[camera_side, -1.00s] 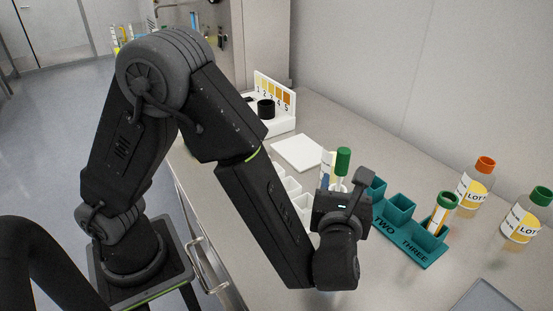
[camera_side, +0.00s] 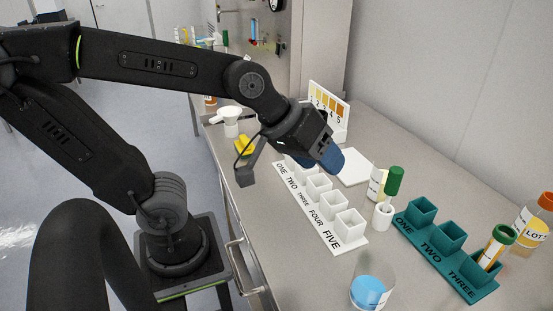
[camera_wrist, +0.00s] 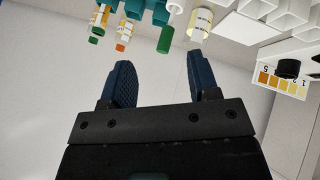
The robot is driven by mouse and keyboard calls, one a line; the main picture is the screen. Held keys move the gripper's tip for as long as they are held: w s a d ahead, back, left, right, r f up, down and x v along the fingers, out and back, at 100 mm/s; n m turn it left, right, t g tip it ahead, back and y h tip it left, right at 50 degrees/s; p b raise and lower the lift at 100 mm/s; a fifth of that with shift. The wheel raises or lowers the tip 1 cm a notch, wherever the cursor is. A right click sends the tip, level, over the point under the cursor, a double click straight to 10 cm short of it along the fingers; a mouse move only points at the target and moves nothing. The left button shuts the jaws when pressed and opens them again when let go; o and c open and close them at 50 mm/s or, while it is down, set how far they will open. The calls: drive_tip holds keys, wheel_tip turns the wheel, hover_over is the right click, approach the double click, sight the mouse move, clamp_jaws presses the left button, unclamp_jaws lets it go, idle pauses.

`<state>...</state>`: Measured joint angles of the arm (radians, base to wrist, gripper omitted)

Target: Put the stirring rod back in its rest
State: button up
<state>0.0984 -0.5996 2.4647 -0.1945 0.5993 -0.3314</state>
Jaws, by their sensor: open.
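My gripper (camera_side: 330,158) is up over the far end of the white five-well strip (camera_side: 322,228), its blue fingers pointing right. In the wrist view its two fingers (camera_wrist: 160,82) are apart with nothing between them. I cannot make out a stirring rod or its rest for certain. A green-topped piece (camera_side: 394,181) stands upright in a small white cup (camera_side: 383,216), right of the strip. The green top also shows in the wrist view (camera_wrist: 164,40), beyond the fingers. A clear beaker of blue liquid (camera_side: 370,290) stands at the near edge; no rod is clear in it.
A labelled vial (camera_side: 376,184) stands beside the white cup. A teal three-well rack (camera_side: 447,254) holds a green-capped tube (camera_side: 495,247). A LOT bottle (camera_side: 530,225) stands at right. A yellow item (camera_side: 243,147) is left.

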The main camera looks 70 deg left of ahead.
drive_tip(key=s+a+f+m+g+y, duration=0.2)
drive_tip(key=s+a+m, duration=0.2)
drive_tip(key=s, duration=0.1)
drive_tip(key=shift+s+a, duration=0.2)
drive_tip(key=shift+s, duration=0.15)
